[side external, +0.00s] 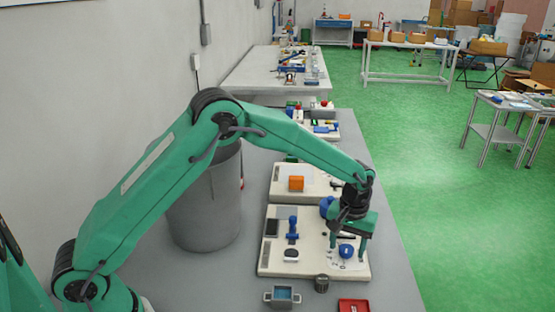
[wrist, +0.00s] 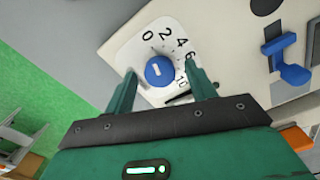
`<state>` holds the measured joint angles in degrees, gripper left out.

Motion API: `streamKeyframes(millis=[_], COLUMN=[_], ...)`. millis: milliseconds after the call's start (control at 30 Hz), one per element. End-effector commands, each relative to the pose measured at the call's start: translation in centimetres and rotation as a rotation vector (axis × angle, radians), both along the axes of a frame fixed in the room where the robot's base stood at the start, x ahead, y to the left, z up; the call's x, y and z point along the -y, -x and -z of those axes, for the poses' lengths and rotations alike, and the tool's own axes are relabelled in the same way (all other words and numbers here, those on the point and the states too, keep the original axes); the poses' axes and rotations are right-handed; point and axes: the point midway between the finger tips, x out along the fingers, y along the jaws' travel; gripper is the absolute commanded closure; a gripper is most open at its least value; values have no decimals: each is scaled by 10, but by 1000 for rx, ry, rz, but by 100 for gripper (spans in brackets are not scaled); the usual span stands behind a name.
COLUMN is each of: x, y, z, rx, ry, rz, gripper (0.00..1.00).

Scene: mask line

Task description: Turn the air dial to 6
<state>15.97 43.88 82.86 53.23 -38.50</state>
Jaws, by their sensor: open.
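The air dial is a round blue knob (wrist: 160,71) on a white scale plate (wrist: 135,52) set in a cream panel. It also shows in the side external view (side external: 347,251). In the wrist view the scale reads 0, 2, 4, 6 and 10, with the 6 partly covered by my right finger. The knob's short white mark points roughly toward 0. My gripper (side external: 349,246) is over the dial, fingers pointing down. In the wrist view my gripper (wrist: 163,76) is open, one finger on each side of the knob, with gaps showing; contact is not visible.
A blue lever (side external: 292,228) stands on the same panel (side external: 268,262), left of the dial. Another panel with an orange block (side external: 296,183) lies behind. A blue-grey container (side external: 281,297), a dark cylinder (side external: 321,284) and a red tray (side external: 353,305) sit in front.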

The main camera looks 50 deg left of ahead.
Motion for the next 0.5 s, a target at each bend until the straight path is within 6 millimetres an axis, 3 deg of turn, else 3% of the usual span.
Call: streamKeyframes(millis=[267, 500], x=[0, 0], y=[0, 0], z=[1, 1], rx=[0, 0], ry=[0, 0], rz=[0, 0], gripper=[44, 89])
